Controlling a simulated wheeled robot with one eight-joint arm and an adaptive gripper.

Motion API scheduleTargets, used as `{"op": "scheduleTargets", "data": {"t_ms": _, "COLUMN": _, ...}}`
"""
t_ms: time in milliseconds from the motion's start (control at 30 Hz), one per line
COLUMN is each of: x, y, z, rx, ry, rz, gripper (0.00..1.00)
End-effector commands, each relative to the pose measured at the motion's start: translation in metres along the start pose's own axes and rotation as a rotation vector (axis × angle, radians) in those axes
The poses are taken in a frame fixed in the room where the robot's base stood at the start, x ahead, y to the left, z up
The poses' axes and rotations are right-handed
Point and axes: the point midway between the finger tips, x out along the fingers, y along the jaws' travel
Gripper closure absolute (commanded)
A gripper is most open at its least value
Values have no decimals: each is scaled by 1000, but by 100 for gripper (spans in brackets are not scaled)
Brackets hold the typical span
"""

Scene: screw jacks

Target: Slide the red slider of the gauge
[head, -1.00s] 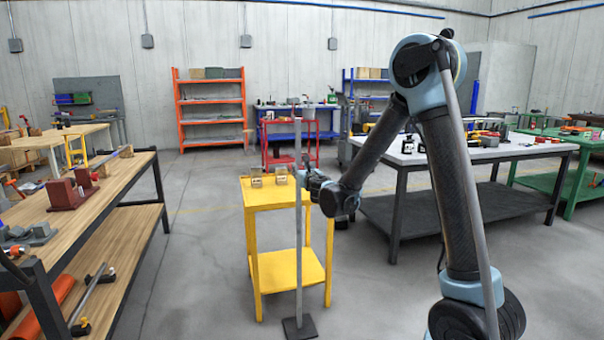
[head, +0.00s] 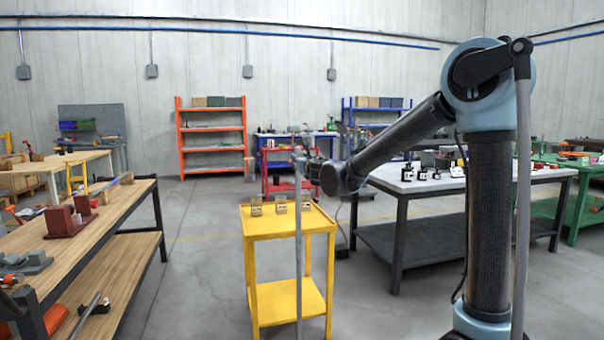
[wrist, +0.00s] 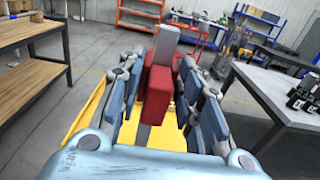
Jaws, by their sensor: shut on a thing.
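The gauge is a tall grey upright post (head: 298,250) standing in front of the yellow cart; its foot is below the frame of the head view. My gripper (head: 304,160) is at the upper part of the post, just below its top. In the wrist view the red slider (wrist: 158,90) sits around the grey post (wrist: 167,38), between the fingers of my gripper (wrist: 160,100). The fingers are closed on the slider from both sides. In the head view my gripper hides most of the slider.
A yellow cart (head: 290,222) with small labelled blocks stands behind the post. A wooden workbench (head: 120,210) is on the left, a white-topped table (head: 410,182) on the right. Open floor lies between them.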

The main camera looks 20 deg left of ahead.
Motion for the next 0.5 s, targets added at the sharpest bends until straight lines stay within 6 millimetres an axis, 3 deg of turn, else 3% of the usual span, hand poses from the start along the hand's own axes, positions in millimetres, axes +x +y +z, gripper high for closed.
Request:
{"op": "scheduleTargets", "data": {"t_ms": 433, "x": 0, "y": 0, "z": 5, "rx": 0, "ry": 0, "rz": -1, "gripper": 100}}
{"op": "scheduleTargets", "data": {"t_ms": 467, "x": 0, "y": 0, "z": 5, "rx": 0, "ry": 0, "rz": -1, "gripper": 63}}
{"op": "scheduleTargets", "data": {"t_ms": 500, "x": 0, "y": 0, "z": 5, "rx": 0, "ry": 0, "rz": -1, "gripper": 60}}
